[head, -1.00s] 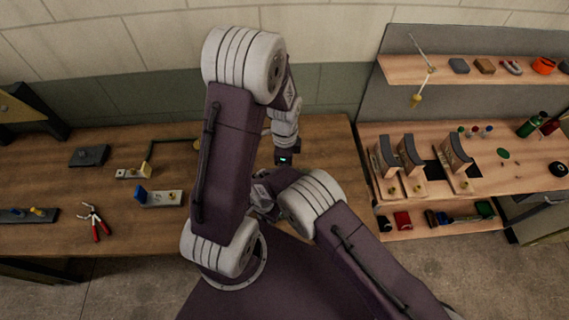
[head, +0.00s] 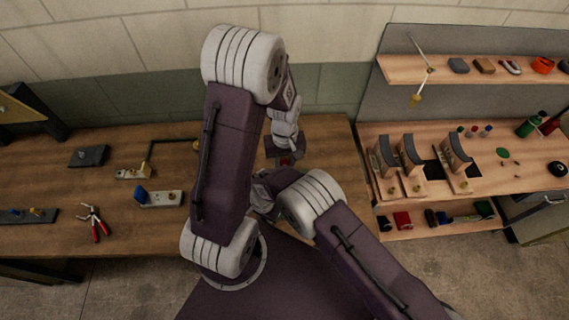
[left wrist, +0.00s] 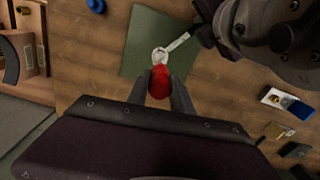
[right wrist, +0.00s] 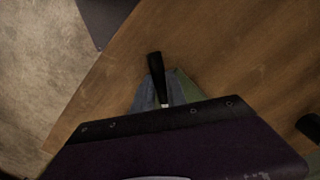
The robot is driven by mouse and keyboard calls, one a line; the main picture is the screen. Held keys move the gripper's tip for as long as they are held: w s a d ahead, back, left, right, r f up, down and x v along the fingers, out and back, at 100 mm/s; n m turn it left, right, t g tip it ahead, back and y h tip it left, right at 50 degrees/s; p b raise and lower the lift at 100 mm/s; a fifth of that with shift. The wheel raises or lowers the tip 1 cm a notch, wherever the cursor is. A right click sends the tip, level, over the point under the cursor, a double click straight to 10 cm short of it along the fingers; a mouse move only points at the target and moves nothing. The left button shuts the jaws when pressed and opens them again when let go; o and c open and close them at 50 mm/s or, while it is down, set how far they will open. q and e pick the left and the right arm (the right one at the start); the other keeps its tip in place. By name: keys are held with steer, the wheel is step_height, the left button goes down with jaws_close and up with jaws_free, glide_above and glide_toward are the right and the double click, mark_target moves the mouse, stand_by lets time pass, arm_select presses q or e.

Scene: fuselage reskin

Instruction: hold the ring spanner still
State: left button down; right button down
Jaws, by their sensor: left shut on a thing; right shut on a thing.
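The ring spanner (left wrist: 176,46) shows in the left wrist view, its silver ring end over a green mat (left wrist: 143,36) and its shaft running up right to my right gripper (left wrist: 206,37). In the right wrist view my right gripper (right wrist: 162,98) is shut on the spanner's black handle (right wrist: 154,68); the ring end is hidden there. My left gripper (left wrist: 160,88) is shut on a red piece (left wrist: 159,82) beside the ring in the picture. I cannot tell whether that piece touches the spanner. In the head view my arms hide the spanner.
On the wooden bench (head: 120,225) at the left lie red-handled pliers (head: 95,222), a block with a blue part (head: 158,197) and a dark plate (head: 89,156). A shelf unit (head: 480,70) with several tools stands at the right.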

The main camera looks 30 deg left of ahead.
arm_select(q)
steer(key=shift+f, duration=0.85)
stand_by(0.6)
steer(key=m, duration=1.4)
steer(key=shift+m, duration=0.3)
steer(key=shift+n, duration=0.5)
steer(key=n, duration=0.3)
